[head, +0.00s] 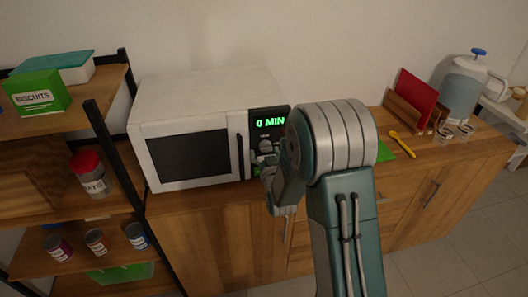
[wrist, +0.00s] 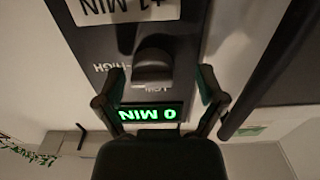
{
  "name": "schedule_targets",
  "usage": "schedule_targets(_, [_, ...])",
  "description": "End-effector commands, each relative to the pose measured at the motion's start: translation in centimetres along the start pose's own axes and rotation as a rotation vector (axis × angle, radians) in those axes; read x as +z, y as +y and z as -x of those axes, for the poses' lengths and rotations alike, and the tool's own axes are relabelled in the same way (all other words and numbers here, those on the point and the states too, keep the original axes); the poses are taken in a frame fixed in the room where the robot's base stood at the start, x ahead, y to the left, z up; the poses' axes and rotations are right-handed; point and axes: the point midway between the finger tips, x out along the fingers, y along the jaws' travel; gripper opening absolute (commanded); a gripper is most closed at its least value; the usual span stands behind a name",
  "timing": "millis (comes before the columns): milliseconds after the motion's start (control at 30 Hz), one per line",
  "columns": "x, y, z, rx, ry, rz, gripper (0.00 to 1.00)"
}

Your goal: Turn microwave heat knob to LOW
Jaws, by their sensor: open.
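The white microwave (head: 200,97) stands on a wooden cabinet, its dark control panel showing a green "0 MIN" display (head: 270,122). I cannot tell which label the knob points to. My gripper (wrist: 160,84) is open, one finger on each side of the knob's lower end; contact is unclear. My arm partly hides the panel in the head view.
The microwave's door handle (head: 240,155) is left of the panel; it is right of my gripper in the wrist view (wrist: 262,75). A shelf (head: 95,205) with cans stands at the left. A yellow spoon (head: 402,143) and a water jug (head: 462,88) are at the right.

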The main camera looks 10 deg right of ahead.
Motion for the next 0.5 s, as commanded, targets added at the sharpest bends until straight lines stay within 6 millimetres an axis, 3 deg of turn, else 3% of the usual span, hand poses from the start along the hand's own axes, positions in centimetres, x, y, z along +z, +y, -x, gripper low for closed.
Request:
schedule_targets(300, [0.02,-0.04,-0.36,0.001,-0.001,0.001,0.89])
schedule_targets(400, [0.02,-0.05,-0.35,0.001,-0.001,0.001,0.44])
schedule_targets(500, [0.01,-0.04,-0.35,0.001,-0.001,0.001,0.06])
